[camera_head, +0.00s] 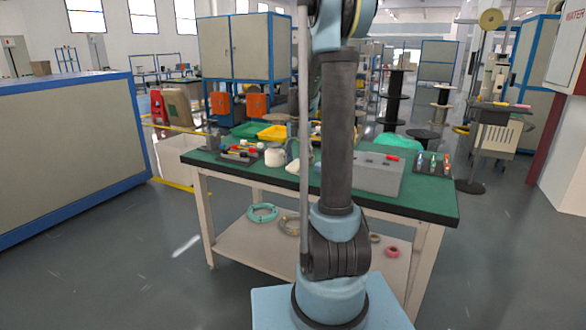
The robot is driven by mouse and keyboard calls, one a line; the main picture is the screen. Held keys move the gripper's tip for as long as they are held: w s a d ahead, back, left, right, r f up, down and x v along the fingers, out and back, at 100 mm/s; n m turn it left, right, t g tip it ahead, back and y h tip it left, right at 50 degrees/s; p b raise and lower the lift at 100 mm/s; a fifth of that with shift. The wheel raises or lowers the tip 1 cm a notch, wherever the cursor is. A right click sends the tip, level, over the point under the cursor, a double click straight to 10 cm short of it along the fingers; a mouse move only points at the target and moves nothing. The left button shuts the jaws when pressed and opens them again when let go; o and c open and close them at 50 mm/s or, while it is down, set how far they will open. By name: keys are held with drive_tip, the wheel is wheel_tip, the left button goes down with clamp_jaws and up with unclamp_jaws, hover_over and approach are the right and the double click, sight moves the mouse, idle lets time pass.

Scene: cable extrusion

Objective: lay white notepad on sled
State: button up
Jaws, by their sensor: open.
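My arm rises through the middle of the view and leaves it at the top. My gripper is not in view. I cannot make out a white notepad or a sled. The green-topped workbench (424,205) stands ahead of me, and my arm hides a strip of its middle. Small items lie on the bench's left part, too small to name surely. A grey box (375,180) with a red item on top (392,157) sits right of my arm.
A white rounded container (274,157), a yellow bin (273,132) and a green bin (243,130) are on the bench's left half. Small upright tools (432,162) stand at its right. Coils, including a teal one (262,212), lie on the lower shelf. The bench's front right is clear.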

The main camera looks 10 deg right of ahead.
drive_tip(key=shift+c, duration=0.6)
drive_tip(key=c, duration=1.1)
